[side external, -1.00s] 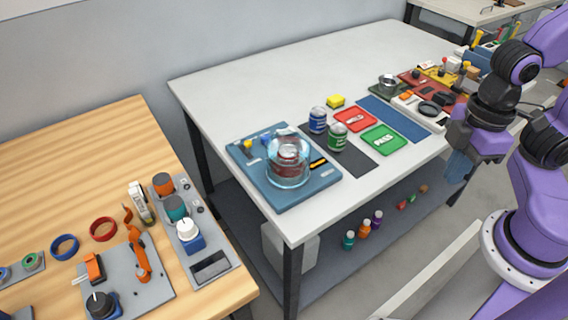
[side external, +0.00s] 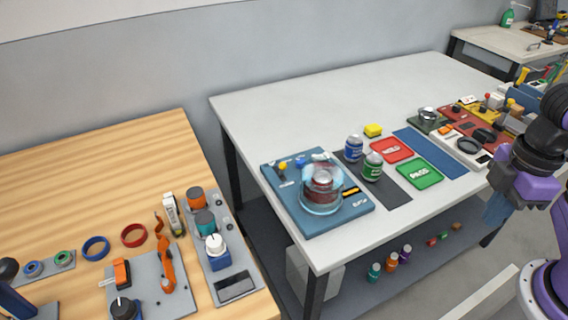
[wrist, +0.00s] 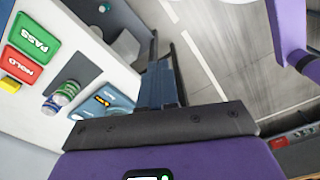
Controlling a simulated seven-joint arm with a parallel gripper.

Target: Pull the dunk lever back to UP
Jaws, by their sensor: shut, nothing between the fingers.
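A blue station plate (side external: 292,220) lies near the front left corner of the white table. A clear dome (side external: 322,188) with a dark red can-like object inside stands on it. A small lever with a yellow knob (side external: 283,167) is at the plate's back left; its label is too small to read, so I cannot tell if it is the dunk lever. My gripper (side external: 494,212) is shut and empty, beyond the table's front edge, well right of the plate. In the wrist view its blue fingers (wrist: 160,85) are together; part of the plate (wrist: 118,102) shows beside them.
Blue (side external: 354,148) and green (side external: 372,166) cans stand on a dark mat beside the plate. Red (side external: 391,149) and green PASS (side external: 420,173) trays lie farther right. A wooden table (side external: 60,190) with fixtures is at left. A lower shelf (side external: 400,240) holds small bottles.

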